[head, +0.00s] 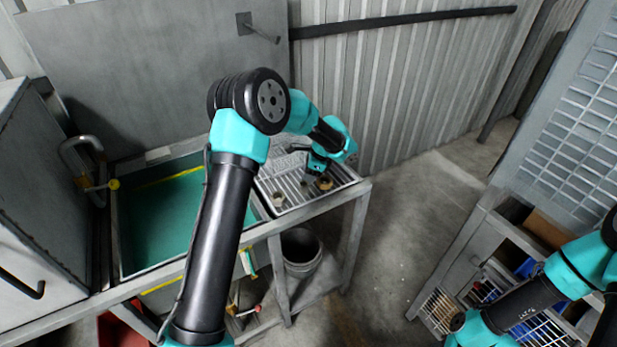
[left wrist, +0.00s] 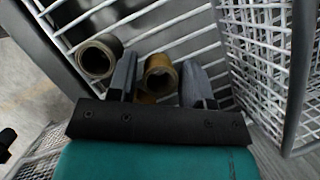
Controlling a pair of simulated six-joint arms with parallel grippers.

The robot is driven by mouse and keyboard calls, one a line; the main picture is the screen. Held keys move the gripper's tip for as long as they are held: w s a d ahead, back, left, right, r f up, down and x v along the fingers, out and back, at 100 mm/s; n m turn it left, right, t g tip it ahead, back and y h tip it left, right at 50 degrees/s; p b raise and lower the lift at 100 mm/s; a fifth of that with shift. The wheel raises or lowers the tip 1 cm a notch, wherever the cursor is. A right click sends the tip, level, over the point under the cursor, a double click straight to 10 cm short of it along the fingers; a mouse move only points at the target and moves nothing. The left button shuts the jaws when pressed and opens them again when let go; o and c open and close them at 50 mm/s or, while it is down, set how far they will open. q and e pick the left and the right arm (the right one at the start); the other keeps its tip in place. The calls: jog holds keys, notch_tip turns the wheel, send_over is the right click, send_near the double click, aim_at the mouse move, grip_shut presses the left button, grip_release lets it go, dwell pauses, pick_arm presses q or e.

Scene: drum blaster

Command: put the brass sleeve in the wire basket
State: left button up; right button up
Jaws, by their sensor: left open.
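The brass sleeve (left wrist: 160,62), a short golden-brown tube, sits on the slatted rack between the two fingers of my left gripper (left wrist: 158,72) in the left wrist view. The fingers are apart, one on each side of the sleeve, and I see no grip on it. In the head view the left gripper (head: 320,165) is low over the rack, and a brownish ring (head: 324,183) shows beside it. The wire basket (left wrist: 262,62) has white mesh walls right of the fingers; in the head view it (head: 287,163) is partly hidden behind the left arm. My right gripper is not in view.
A second, greyer-brown ring (left wrist: 98,57) lies on the rack left of the fingers; it also shows in the head view (head: 278,200). A green-lined tank (head: 160,215) is left of the rack. A bucket (head: 300,250) stands below. Corrugated wall is behind.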

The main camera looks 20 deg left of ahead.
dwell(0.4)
pick_arm(q)
jog(key=c, duration=0.8)
jog(key=shift+r, duration=0.1)
notch_tip(320, 180, up, 10)
dwell(0.7)
